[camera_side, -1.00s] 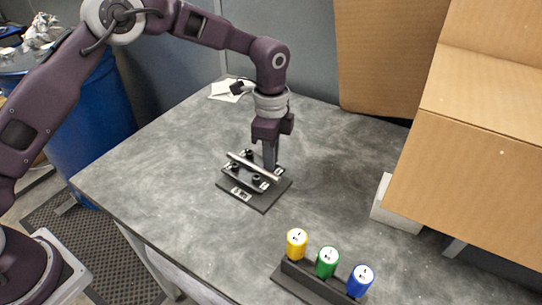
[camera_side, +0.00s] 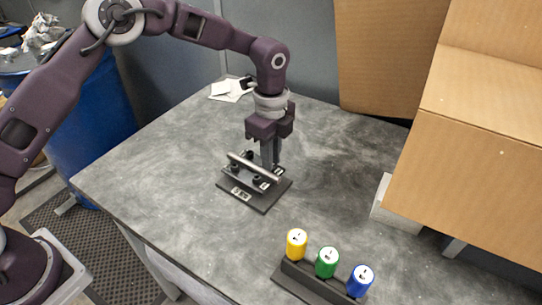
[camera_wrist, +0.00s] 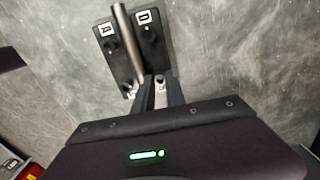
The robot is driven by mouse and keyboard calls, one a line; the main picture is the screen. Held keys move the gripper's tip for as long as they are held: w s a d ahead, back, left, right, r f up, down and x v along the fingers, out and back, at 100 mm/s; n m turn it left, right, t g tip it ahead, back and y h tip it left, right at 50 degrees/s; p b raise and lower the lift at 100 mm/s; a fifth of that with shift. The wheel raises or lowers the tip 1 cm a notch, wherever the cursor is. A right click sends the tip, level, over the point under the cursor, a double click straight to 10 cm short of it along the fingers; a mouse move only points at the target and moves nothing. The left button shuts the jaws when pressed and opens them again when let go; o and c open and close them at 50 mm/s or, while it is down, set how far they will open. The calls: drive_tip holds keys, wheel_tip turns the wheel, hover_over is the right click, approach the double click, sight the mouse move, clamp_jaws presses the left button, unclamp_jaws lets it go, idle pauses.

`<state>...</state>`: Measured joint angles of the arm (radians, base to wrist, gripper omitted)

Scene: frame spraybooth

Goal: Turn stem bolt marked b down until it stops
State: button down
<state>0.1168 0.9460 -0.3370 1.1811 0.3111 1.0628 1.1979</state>
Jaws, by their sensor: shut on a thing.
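A dark base plate (camera_side: 262,207) lies on the table with a silver tube (camera_side: 254,166) and several black bolts on it. White labels sit on the plate; their marks are too small to read, so I cannot tell which bolt is b. My gripper (camera_side: 270,166) points down at the plate's far right part, by the tube's side. In the wrist view my gripper (camera_wrist: 158,82) is shut on a bolt at the near edge of the plate (camera_wrist: 152,58); its fingers mostly hide that bolt. The tube (camera_wrist: 124,40) runs beside the fingers, and another black bolt (camera_wrist: 148,31) stands clear.
A dark rack (camera_side: 300,283) with a yellow bottle (camera_side: 297,245), a green bottle (camera_side: 327,262) and a blue bottle (camera_side: 361,281) stands at the table's front. Cardboard (camera_side: 480,165) fills the right side. Papers (camera_side: 230,90) lie at the back. The table around the plate is clear.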

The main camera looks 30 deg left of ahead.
drive_tip(key=c, duration=1.4)
unclamp_jaws()
drive_tip(key=shift+o, duration=0.2)
drive_tip(key=shift+r, duration=0.1)
wheel_tip(320, 180, up, 7)
